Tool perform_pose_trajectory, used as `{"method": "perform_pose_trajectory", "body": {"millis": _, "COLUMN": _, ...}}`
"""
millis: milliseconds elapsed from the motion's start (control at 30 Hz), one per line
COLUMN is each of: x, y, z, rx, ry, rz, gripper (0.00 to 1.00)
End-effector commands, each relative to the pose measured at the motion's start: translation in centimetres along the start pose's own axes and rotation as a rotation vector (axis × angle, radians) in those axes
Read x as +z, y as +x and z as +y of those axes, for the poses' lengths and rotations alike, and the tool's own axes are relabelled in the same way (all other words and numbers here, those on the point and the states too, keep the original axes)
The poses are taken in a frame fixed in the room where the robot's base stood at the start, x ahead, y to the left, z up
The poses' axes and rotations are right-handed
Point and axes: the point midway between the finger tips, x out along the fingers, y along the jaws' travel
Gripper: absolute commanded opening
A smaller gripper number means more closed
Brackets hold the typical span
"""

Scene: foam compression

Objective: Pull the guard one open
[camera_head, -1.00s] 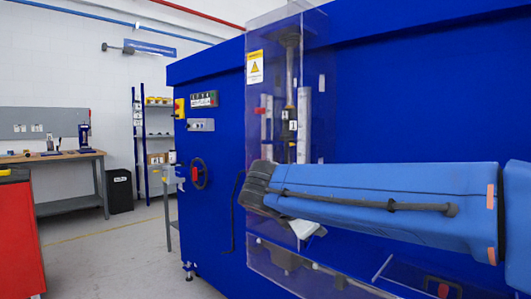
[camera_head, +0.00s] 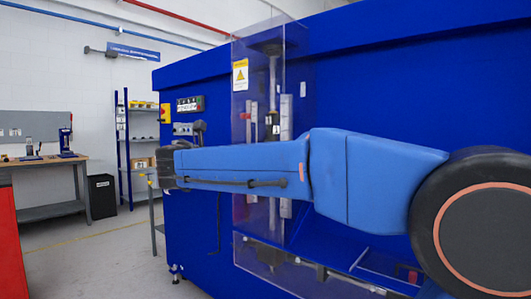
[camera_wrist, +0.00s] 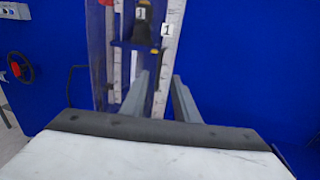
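The clear guard (camera_head: 245,110), with a yellow warning label (camera_head: 240,75), stands upright in front of the test columns on the blue machine. In the wrist view its clear panel (camera_wrist: 97,45) shows at the upper left. A black fixture (camera_wrist: 143,25) marked 1 is beyond my gripper, and a second 1 label is on the pale column beside it. My gripper (camera_wrist: 159,80) has two grey fingers apart with nothing visible between them, pointing towards the column area. Whether a finger touches the guard I cannot tell.
The blue machine (camera_head: 370,90) fills the right side. A control panel (camera_head: 190,104) and a thin black bent bar (camera_head: 218,225) are on its front, left of the guard. A red cabinet (camera_head: 8,235), workbench (camera_head: 45,165) and shelf (camera_head: 135,150) stand left, with open floor between.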

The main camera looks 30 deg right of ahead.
Motion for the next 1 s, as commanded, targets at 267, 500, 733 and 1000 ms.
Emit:
{"method": "perform_pose_trajectory", "body": {"millis": 267, "x": 0.0, "y": 3.9, "z": -0.1, "rx": -0.002, "ry": 0.0, "rz": 0.0, "gripper": 0.28}}
{"method": "perform_pose_trajectory", "body": {"millis": 500, "x": -0.1, "y": 7.2, "z": -0.1, "rx": -0.003, "ry": 0.0, "rz": 0.001, "gripper": 0.28}}
{"method": "perform_pose_trajectory", "body": {"millis": 733, "x": -0.1, "y": 10.4, "z": -0.1, "rx": -0.003, "ry": 0.0, "rz": 0.001, "gripper": 0.28}}
{"method": "perform_pose_trajectory", "body": {"millis": 1000, "x": -0.1, "y": 12.8, "z": 0.0, "rx": 0.0, "ry": 0.0, "rz": 0.001, "gripper": 0.28}}
